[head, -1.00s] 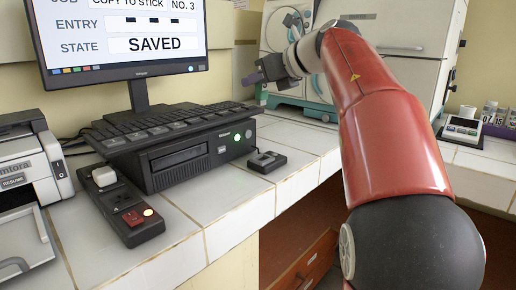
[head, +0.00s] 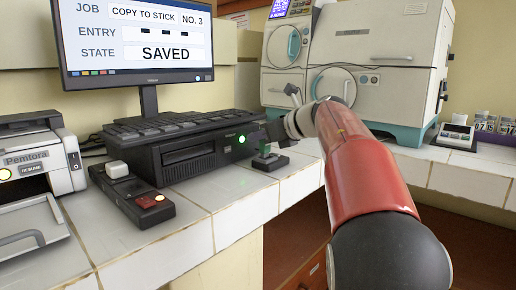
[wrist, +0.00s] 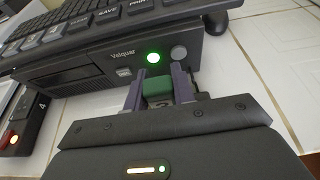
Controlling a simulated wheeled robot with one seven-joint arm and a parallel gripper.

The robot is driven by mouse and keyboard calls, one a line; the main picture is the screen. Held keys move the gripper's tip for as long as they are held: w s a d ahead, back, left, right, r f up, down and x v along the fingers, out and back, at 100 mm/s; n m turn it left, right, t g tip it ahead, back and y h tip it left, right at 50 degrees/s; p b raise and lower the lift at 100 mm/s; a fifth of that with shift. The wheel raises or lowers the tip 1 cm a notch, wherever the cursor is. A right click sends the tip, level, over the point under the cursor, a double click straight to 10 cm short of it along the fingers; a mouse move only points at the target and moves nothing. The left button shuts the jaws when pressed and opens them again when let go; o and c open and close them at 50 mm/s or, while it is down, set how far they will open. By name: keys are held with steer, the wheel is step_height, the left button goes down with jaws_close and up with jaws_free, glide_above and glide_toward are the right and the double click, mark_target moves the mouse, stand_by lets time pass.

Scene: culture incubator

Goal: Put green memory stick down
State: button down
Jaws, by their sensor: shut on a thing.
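The green memory stick (wrist: 157,90) is between the two fingers of my gripper (wrist: 159,97) in the wrist view. My gripper is shut on it, in front of the black computer's front face. In the head view my gripper (head: 272,139) is low, just right of the computer (head: 190,152), above a small black pad (head: 270,162) on the white tiled counter. A bit of green, the stick (head: 265,153), shows under the fingers. I cannot tell whether the stick touches the pad. The pad is mostly hidden in the wrist view.
A keyboard (head: 165,124) lies on the computer under a monitor (head: 135,45) reading SAVED. A black box (head: 135,197) with a red part and a printer (head: 38,160) stand left. A white incubator (head: 380,65) stands behind. Clear tiles (head: 215,205) lie in front.

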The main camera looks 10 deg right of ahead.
steer(key=shift+f, duration=0.55)
steer(key=c, duration=1.5)
jaws_free()
steer(key=shift+w+f, duration=0.1)
steer(key=shift+o, duration=1.6)
steer(key=v, duration=1.2)
steer(key=shift+r, duration=0.35)
